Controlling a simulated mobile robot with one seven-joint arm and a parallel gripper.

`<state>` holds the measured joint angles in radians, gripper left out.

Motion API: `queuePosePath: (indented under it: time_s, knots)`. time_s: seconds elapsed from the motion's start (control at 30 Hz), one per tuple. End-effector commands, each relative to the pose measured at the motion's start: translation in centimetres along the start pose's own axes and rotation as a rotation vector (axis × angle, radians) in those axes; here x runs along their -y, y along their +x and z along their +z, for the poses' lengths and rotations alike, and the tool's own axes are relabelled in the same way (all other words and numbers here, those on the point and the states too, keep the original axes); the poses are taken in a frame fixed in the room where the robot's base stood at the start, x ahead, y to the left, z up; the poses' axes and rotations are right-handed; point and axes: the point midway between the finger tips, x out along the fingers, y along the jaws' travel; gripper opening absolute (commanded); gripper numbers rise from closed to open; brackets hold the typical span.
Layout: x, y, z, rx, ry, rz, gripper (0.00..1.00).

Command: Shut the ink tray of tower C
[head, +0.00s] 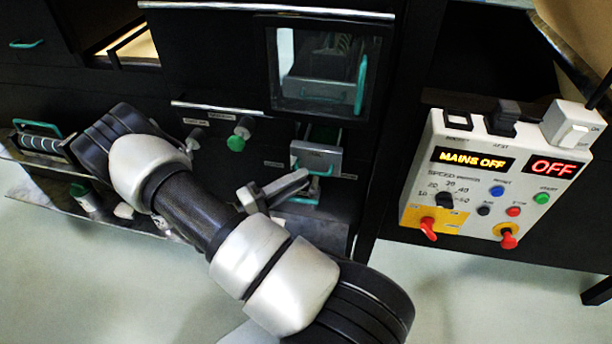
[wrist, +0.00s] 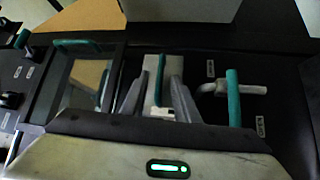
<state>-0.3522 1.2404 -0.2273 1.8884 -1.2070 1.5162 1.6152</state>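The ink tray (head: 318,155) stands pulled out below the glass window of the dark tower, with its dark inside showing from above. Its grey front carries a teal bar handle, which shows in the wrist view (wrist: 160,72). Whether a finger touches the handle cannot be told. The tower's letter cannot be read.
A silver lever with a teal grip (wrist: 233,97) sits close beside the tray. The glass window (head: 325,78) is above the tray. A control box (head: 490,175) at the right reads MAINS OFF. A green knob (head: 240,132) sticks out left of the tray.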

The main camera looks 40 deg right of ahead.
Motion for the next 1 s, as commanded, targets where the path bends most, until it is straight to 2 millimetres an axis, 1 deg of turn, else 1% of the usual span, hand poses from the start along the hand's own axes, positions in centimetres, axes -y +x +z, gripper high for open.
queuePosePath:
  time_s: [0.03, 0.2, 0.33, 0.57, 0.7, 0.73, 1.0]
  knots:
    - [0.0, 0.8, 0.1, 0.003, -0.001, 0.000, 0.28]
    - [0.0, 2.5, 0.0, 0.001, -0.001, 0.000, 0.28]
    - [0.0, 2.9, 0.0, 0.000, 0.000, 0.000, 0.28]
    - [0.0, 2.9, 0.0, 0.000, 0.000, 0.000, 0.28]
    - [0.0, 2.9, 0.0, 0.000, 0.000, 0.000, 0.04]
    - [0.0, 2.9, 0.0, 0.000, 0.000, 0.000, 0.00]
    - [0.1, 3.0, -0.1, 0.001, 0.000, 0.000, 0.00]
